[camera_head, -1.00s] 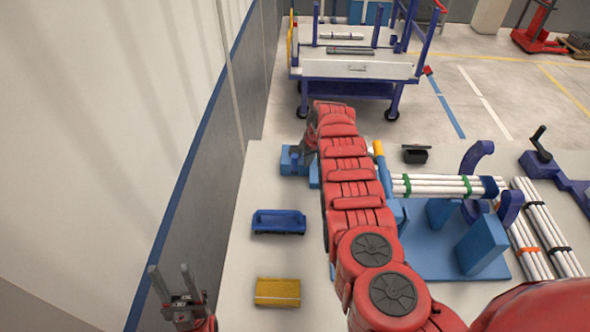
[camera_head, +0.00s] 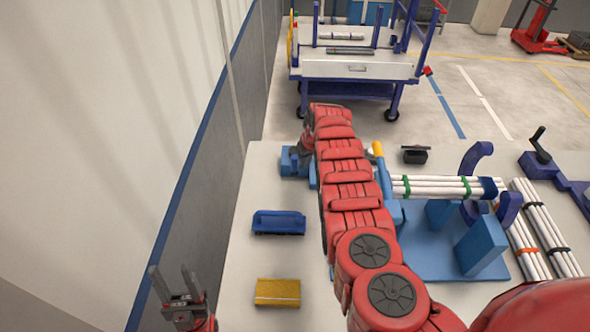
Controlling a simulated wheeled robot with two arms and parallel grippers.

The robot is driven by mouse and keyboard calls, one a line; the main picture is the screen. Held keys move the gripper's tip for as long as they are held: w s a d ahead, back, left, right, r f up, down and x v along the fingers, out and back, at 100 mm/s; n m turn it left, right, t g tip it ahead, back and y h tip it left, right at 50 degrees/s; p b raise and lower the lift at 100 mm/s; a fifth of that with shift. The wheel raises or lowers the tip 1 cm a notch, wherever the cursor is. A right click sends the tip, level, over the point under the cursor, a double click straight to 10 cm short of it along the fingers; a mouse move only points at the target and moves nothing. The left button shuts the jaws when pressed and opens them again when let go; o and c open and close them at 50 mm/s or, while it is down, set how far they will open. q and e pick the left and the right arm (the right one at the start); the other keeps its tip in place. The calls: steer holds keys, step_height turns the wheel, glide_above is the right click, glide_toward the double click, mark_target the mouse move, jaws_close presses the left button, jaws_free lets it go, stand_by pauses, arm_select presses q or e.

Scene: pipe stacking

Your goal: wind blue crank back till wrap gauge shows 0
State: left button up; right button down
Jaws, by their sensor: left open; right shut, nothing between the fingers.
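My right gripper (camera_head: 298,156) is at the far left end of the blue fixture, close to a blue block (camera_head: 288,165). It is shut, with its fingertips small and partly hidden by my red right arm. I cannot tell if it touches the block. A blue lever with a yellow end (camera_head: 378,150) stands just right of my arm. A crank with a black handle (camera_head: 540,146) sits on a blue base at the far right. I cannot make out which part is the blue crank, nor a wrap gauge reading. My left gripper (camera_head: 174,284) is open and empty at the lower left.
A bundle of white pipes with green bands (camera_head: 436,187) lies in the blue cradle (camera_head: 482,245). More banded pipes (camera_head: 545,240) lie at right. A blue tray (camera_head: 278,223), a yellow block (camera_head: 278,292) and a black device (camera_head: 414,155) rest on the table. A wall borders the left.

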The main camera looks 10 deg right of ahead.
mark_target(292, 170)
steer(key=shift+s+a+p, duration=0.1)
steer(key=shift+a+p, duration=0.25)
steer(key=shift+a, duration=0.7)
steer(key=shift+a+f+b, duration=0.15)
steer(key=shift+a+b, duration=0.1)
steer(key=shift+b, duration=0.15)
steer(key=shift+w+a+f+b, duration=0.1)
steer(key=shift+w+a+b, duration=0.1)
steer(key=shift+a+b, duration=0.65)
steer(key=shift+a, duration=0.3)
